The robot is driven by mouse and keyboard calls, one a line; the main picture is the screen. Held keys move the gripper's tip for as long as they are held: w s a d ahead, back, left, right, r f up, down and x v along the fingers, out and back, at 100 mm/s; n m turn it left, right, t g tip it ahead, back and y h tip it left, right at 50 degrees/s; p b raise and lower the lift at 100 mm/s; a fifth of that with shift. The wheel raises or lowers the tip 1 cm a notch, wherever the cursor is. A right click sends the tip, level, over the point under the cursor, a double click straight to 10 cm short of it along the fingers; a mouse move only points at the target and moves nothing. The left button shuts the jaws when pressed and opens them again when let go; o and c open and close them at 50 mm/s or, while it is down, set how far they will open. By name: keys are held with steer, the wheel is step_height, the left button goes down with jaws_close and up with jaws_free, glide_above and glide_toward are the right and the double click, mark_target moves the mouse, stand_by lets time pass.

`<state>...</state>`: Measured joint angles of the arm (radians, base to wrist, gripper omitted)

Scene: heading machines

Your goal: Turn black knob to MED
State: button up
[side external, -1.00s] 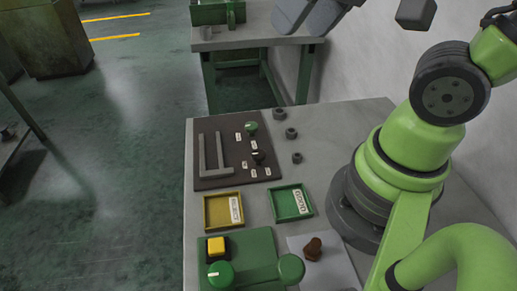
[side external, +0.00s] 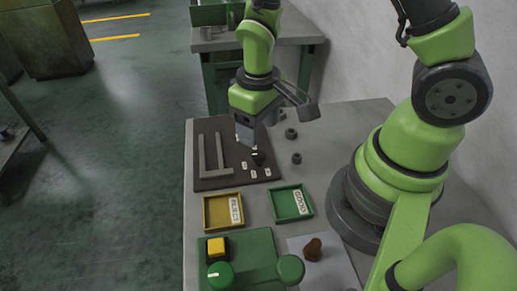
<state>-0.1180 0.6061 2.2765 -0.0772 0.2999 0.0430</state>
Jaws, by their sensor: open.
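The black knob (side external: 258,158) is on the dark panel (side external: 212,184) at the back of the grey table. Small white labels (side external: 254,174) lie around the front of it; their words are too small to read. My gripper (side external: 246,145) is open and points down over the panel, just behind and left of the black knob in the picture. I cannot tell whether a finger touches the knob. The green knob farther back on the panel is hidden behind my gripper.
Dark nuts (side external: 296,158) lie to the right. In front are a yellow REJECT tray (side external: 212,222), a green GOOD tray (side external: 284,214), and a green box (side external: 245,247) with a yellow button (side external: 216,247).

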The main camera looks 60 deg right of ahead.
mark_target(259, 154)
step_height(259, 154, down, 7)
steer(key=shift+r, duration=0.1)
stand_by(0.3)
steer(key=c, duration=0.9)
